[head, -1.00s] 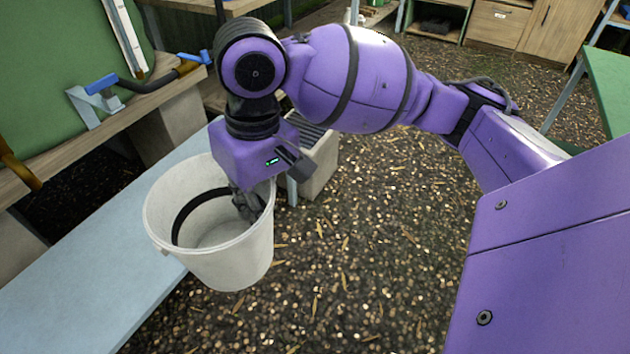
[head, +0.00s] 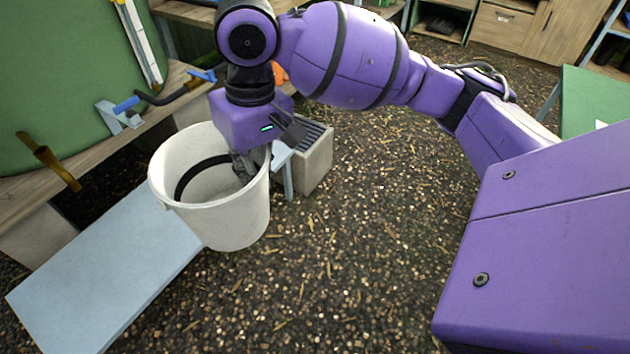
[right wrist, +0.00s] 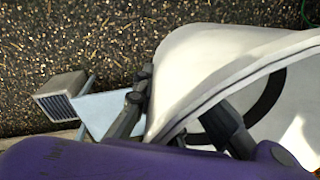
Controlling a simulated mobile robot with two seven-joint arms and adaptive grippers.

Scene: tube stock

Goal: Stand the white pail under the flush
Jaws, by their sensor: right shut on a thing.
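The white pail (head: 222,225) is upright, with a black band inside. My right gripper (head: 244,167) is shut on the pail's right rim, one finger inside and one outside. The right wrist view shows the pail's wall (right wrist: 200,70) between the fingers (right wrist: 180,112). The pail overlaps the right side of the pale blue bench (head: 100,270) in the head view; I cannot tell whether it touches it. A brass spout (head: 48,160), possibly the flush, sticks out at the left over the wooden ledge. My left gripper is not in view.
A grey block with a slatted top (head: 314,160) stands just right of the pail. A blue-handled valve (head: 150,98) sits on the ledge (head: 85,150) behind it. A green table (head: 592,105) is at the far right. The gravel floor between is clear.

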